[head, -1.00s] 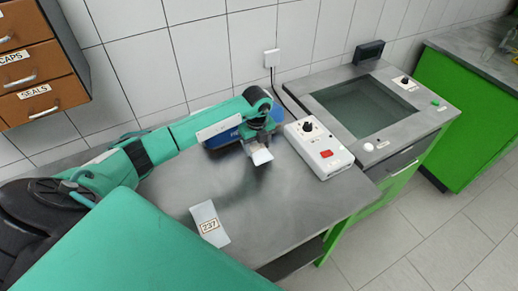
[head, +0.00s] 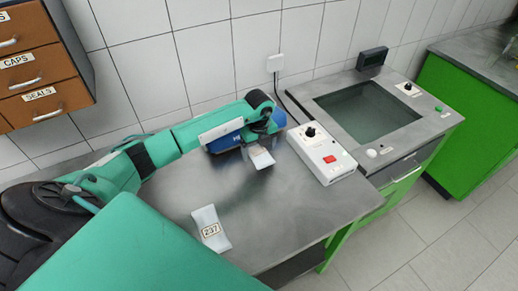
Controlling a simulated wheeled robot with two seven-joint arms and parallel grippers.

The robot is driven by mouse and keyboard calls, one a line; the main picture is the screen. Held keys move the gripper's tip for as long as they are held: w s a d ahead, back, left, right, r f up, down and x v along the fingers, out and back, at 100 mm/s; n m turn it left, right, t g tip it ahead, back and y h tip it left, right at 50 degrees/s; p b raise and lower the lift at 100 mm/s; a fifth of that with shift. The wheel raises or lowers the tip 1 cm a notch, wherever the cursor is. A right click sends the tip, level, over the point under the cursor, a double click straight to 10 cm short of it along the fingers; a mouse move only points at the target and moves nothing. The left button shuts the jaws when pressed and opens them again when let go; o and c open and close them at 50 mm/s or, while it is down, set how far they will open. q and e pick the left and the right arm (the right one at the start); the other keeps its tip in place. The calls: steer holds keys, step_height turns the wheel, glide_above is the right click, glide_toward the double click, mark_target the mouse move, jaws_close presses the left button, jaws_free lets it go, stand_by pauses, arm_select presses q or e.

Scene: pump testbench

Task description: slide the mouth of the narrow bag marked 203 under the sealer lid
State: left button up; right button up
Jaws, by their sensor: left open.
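My left gripper (head: 257,143) reaches in from the left over the back of the grey bench and points down. It is open. A small pale bag (head: 262,160) with part of a label lies right below its fingers; I cannot read its number or tell whether the fingers touch it. A blue body (head: 222,144), perhaps the sealer, stands just behind, largely hidden by my left arm; I cannot make out its lid. A pale narrow bag marked 237 (head: 211,228) lies flat nearer the front of the bench. My right gripper is not in view.
A white box (head: 321,153) with a black knob and red button stands right of the gripper. Beyond it is a bench unit with a dark glass window (head: 368,112). A brown drawer cabinet (head: 40,65) hangs at the left. The bench between the bags is clear.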

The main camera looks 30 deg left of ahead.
arm_select(q)
step_height(320, 180, up, 14)
steer(key=b, duration=0.3)
